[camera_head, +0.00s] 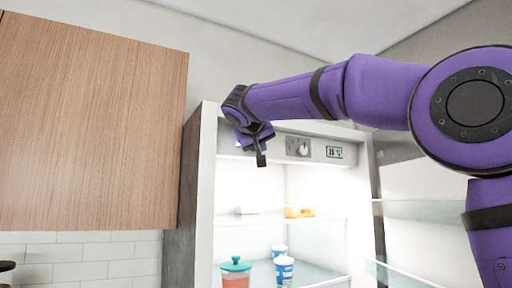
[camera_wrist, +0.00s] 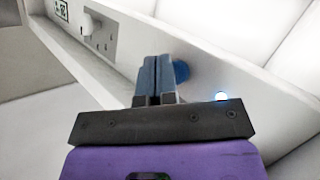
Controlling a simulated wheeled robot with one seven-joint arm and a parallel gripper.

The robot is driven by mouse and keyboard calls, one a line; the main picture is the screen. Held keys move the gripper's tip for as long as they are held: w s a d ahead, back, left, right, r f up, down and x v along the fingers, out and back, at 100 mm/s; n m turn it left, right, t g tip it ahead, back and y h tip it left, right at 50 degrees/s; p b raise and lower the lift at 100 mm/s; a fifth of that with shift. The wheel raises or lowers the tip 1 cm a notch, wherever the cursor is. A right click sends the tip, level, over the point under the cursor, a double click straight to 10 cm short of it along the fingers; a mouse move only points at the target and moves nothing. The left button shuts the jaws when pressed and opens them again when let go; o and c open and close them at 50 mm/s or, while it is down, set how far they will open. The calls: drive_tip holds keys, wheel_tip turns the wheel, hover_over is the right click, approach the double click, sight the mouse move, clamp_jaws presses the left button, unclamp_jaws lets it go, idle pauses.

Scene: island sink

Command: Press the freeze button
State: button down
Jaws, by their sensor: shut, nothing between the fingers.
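A round blue button (camera_wrist: 181,72) sits on the pale control panel (camera_wrist: 205,75) in the wrist view, just right of my fingertips and partly hidden behind them. I cannot read a label on it. My gripper (camera_wrist: 158,62) is shut and empty, with its fingertips at the panel. I cannot tell whether they touch the button. In the head view my gripper (camera_head: 261,157) is at the left end of the panel (camera_head: 318,149) along the top of the open fridge, and it covers that part.
The panel has a knob (camera_head: 304,149) and a small display (camera_head: 334,152) to the right. A small light (camera_wrist: 221,97) glows on it. The fridge door (camera_head: 408,180) stands open at right. A teal-lidded jar (camera_head: 235,265) and cups (camera_head: 284,270) stand inside. A wooden cabinet (camera_head: 90,120) hangs at left.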

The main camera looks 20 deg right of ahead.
drive_tip(key=s+d, duration=0.1)
drive_tip(key=s, duration=0.5)
idle(0.5)
drive_tip(key=shift+d, duration=0.1)
